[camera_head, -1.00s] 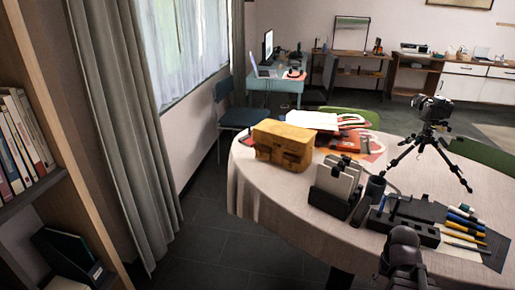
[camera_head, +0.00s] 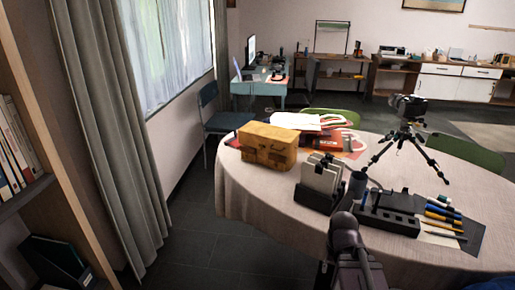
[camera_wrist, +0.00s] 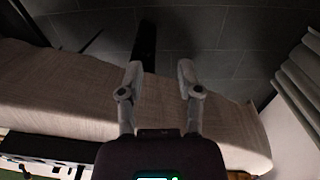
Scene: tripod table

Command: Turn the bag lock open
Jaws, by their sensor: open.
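A tan-yellow bag (camera_head: 268,146) stands on the left part of the round table with the pale cloth (camera_head: 262,189). Its lock is too small to make out, so I cannot tell its position. My arm reaches up from the bottom of the head view, and its end is in front of the table's near edge, apart from the bag. In the wrist view my gripper (camera_wrist: 159,78) is open and empty, with its two fingers apart over the tablecloth and dark floor. The bag does not show clearly there.
A holder with pale cards (camera_head: 321,175), a black organizer (camera_head: 388,216), several pens (camera_head: 443,212) and a camera on a tripod (camera_head: 407,108) stand right of the bag. Papers lie behind it. A bookshelf (camera_head: 42,185) and curtain (camera_head: 110,130) border the left. Floor (camera_head: 200,250) before the table is clear.

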